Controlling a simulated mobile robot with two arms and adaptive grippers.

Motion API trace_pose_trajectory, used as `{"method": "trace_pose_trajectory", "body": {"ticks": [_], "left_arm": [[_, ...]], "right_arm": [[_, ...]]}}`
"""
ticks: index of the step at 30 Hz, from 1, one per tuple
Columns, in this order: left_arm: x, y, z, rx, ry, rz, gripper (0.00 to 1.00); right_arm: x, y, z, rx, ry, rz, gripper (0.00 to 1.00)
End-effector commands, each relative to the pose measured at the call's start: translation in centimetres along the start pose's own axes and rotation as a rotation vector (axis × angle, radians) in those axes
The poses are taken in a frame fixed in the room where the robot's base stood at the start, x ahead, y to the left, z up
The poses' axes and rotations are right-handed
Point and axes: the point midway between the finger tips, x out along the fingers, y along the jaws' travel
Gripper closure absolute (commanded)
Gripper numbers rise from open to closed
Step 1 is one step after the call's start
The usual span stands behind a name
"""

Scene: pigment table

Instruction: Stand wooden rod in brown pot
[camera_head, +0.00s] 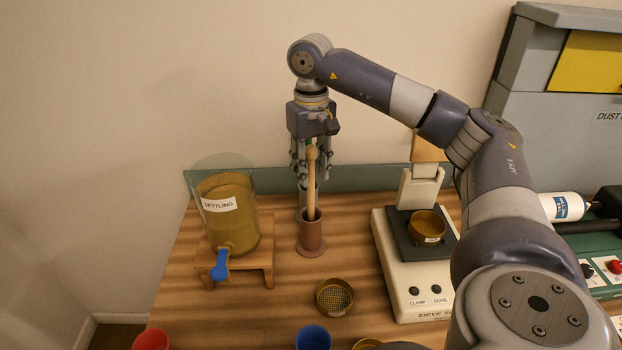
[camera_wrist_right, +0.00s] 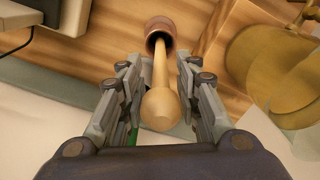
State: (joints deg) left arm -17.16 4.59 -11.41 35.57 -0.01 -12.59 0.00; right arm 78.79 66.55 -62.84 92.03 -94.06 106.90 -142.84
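The wooden rod (camera_head: 311,181) is pale, with a rounded knob at its upper end. It stands nearly upright, its lower end inside the brown pot (camera_head: 311,238) on the table. In the right wrist view the rod (camera_wrist_right: 160,72) runs from its knob, near the camera, into the mouth of the pot (camera_wrist_right: 160,25). My right gripper (camera_head: 311,176) points down at the rod. In the wrist view its fingers (camera_wrist_right: 155,70) are spread on either side of the rod, with gaps showing. The rod's lower tip is hidden in the pot. My left gripper is not in view.
A settling vessel (camera_head: 228,222) with a blue tap stands on a wooden stand left of the pot. A sieve shaker (camera_head: 410,270) stands to the right. A mesh sieve (camera_head: 334,297), a blue cup (camera_head: 313,338) and a red cup (camera_head: 151,340) are in front.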

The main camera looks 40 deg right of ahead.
Motion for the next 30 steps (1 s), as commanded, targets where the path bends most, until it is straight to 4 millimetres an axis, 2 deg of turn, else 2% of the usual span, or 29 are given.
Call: {"method": "trace_pose_trajectory", "body": {"ticks": [5, 7, 12, 18, 30], "left_arm": [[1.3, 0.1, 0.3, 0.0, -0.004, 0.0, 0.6], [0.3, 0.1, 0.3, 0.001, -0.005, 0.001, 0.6], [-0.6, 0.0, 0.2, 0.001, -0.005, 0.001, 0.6], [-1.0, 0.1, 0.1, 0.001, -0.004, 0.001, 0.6], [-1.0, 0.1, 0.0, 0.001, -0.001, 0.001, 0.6]], "right_arm": [[-4.2, -0.2, -0.1, -0.002, 0.007, -0.003, 0.69], [-6.0, -0.1, -0.1, -0.001, 0.003, -0.001, 0.69], [-8.2, -0.1, -0.1, -0.001, 0.003, 0.0, 0.69], [-9.2, 0.0, 0.0, 0.0, 0.001, 0.0, 0.69], [-9.2, -0.1, 0.0, -0.001, 0.0, 0.0, 0.69]]}}
